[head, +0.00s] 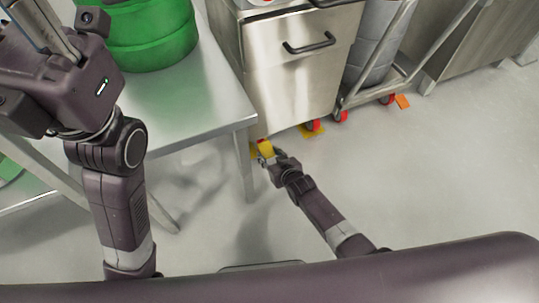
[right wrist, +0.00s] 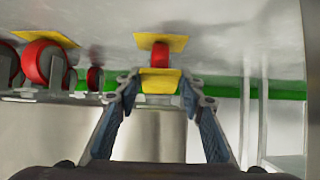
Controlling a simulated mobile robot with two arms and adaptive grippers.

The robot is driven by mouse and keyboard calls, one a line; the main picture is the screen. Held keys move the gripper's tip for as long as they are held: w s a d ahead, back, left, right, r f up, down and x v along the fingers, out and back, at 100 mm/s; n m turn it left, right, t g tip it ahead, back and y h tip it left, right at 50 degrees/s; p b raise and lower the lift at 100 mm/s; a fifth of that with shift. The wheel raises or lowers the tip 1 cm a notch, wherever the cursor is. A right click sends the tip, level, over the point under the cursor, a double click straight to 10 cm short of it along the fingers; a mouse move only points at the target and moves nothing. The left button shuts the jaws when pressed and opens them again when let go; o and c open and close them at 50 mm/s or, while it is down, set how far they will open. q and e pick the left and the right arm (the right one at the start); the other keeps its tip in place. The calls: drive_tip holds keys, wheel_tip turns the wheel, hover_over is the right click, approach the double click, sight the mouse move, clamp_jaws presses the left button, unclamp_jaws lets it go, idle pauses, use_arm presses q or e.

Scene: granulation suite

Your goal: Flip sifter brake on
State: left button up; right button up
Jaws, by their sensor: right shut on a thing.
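The steel unit on red casters (head: 290,85), which I take for the sifter, stands beyond the table's right end. A yellow brake tab (head: 265,149) shows low at its near corner. It also shows in the right wrist view (right wrist: 160,82), in front of a red caster wheel (right wrist: 160,57). My right gripper (head: 274,160) is at the tab, low by the floor. Its fingers (right wrist: 160,88) lie on either side of the tab and are shut on it. My left arm's end (head: 65,65) is over the table at upper left; its fingertips are not clear.
A steel table (head: 205,100) with a green drum (head: 150,35) stands left of the unit; its leg (head: 244,165) is close to my right gripper. A cart frame (head: 375,97) on red casters stands to the right. The floor (head: 430,180) at right is clear.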

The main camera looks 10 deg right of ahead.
drive_tip(key=o, duration=1.2)
drive_tip(key=shift+c, duration=0.2)
drive_tip(key=v, duration=1.2)
